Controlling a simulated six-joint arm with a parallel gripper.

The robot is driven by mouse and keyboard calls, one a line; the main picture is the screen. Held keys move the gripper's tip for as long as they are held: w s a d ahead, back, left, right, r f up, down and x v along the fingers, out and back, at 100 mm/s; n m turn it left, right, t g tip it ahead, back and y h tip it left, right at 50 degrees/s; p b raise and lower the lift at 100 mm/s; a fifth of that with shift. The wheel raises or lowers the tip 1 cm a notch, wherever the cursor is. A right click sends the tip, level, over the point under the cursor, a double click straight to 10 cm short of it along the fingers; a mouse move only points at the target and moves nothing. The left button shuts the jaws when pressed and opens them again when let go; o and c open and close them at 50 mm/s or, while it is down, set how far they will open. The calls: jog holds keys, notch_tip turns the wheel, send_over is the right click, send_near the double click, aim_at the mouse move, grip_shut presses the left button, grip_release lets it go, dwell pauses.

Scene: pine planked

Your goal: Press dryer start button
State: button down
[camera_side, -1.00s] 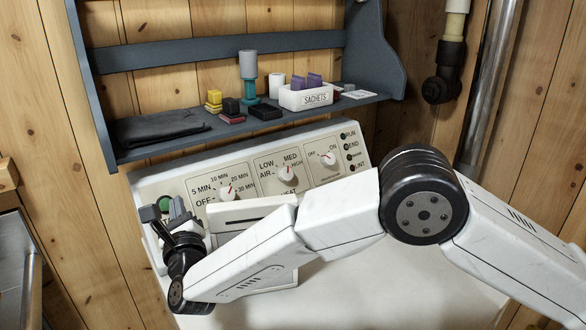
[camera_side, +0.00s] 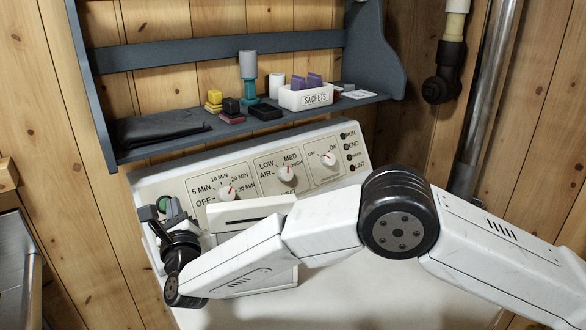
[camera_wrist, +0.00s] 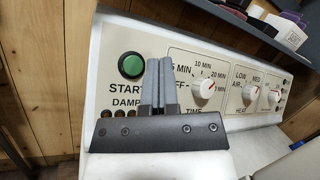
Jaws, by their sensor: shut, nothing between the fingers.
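The green start button (camera_wrist: 131,66) sits at the left end of the dryer's control panel (camera_wrist: 225,60), above the word START, in the wrist view. In the side view the green button (camera_side: 163,205) shows partly behind my gripper (camera_side: 150,213). In the wrist view my gripper (camera_wrist: 159,62) has its fingers together and empty, just right of the button, over the gap before the time dial (camera_wrist: 203,88). I cannot tell how far the fingertips are from the panel.
A heat dial (camera_side: 287,173) and an on/off dial (camera_side: 328,158) sit farther right on the panel. A blue-grey shelf (camera_side: 190,143) hangs above it, holding a sachets box (camera_side: 306,97), a folded dark cloth (camera_side: 155,130) and small items.

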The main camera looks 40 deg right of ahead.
jog(key=shift+w+f, duration=0.4)
jog(key=shift+w, duration=0.35)
jog(key=shift+w+f, duration=0.45)
jog(key=shift+w, duration=0.3)
jog(key=shift+w+f, duration=0.4)
jog(key=shift+w, duration=0.35)
jog(key=shift+w+f, duration=0.1)
jog(key=shift+w, duration=0.05)
dwell(0.5)
jog(key=shift+w+f, duration=0.15)
jog(key=shift+w, duration=0.05)
